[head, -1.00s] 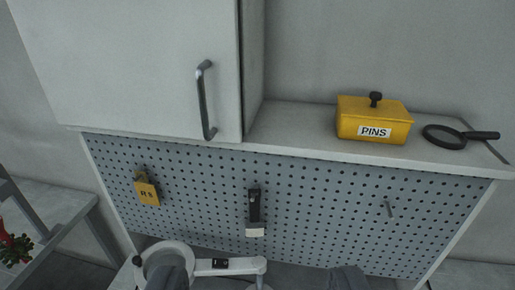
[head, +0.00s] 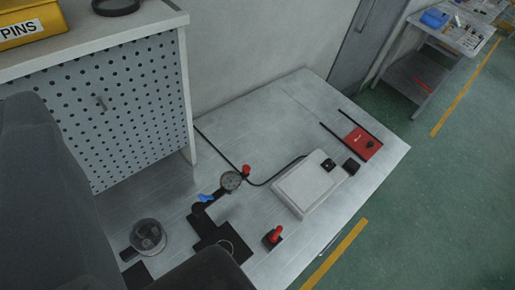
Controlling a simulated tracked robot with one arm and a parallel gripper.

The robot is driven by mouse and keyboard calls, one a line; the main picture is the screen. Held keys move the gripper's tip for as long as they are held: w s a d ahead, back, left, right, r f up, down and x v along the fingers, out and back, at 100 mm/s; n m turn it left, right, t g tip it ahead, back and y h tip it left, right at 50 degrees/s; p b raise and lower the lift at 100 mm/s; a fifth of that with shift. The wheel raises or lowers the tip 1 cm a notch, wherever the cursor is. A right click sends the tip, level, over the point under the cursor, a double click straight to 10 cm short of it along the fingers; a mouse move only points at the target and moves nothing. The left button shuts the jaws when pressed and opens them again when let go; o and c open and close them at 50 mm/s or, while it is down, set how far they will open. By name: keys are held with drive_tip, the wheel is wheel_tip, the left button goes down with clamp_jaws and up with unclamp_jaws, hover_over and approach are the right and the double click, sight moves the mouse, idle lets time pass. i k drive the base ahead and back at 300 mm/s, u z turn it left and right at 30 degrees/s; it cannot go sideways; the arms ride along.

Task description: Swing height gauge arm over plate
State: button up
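The height gauge stands on the grey bench in the middle of the head view. Its round dial (head: 231,181) sits at the end of a dark arm, with a blue lever (head: 205,198) and a red knob (head: 246,170) by it. Below the arm is a black base plate (head: 208,228) with a round spot near its front; the dial is beyond this plate, not over it. My gripper (head: 150,278) shows as two dark grey shapes at the left and bottom edges. They are apart, with nothing seen held. Its tips are partly cut off by the frame.
A clear round jar (head: 148,237) stands left of the gauge. To the right are a white scale-like box (head: 308,185), a red-handled piece (head: 274,236) and a red plate (head: 362,142). A pegboard cabinet (head: 130,110) rises at the left. The bench's far back is clear.

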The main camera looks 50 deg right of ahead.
sight(198, 208)
drive_tip(key=u, duration=0.05)
drive_tip(key=k, duration=0.9)
drive_tip(key=z, duration=0.7)
drive_tip(key=i, duration=1)
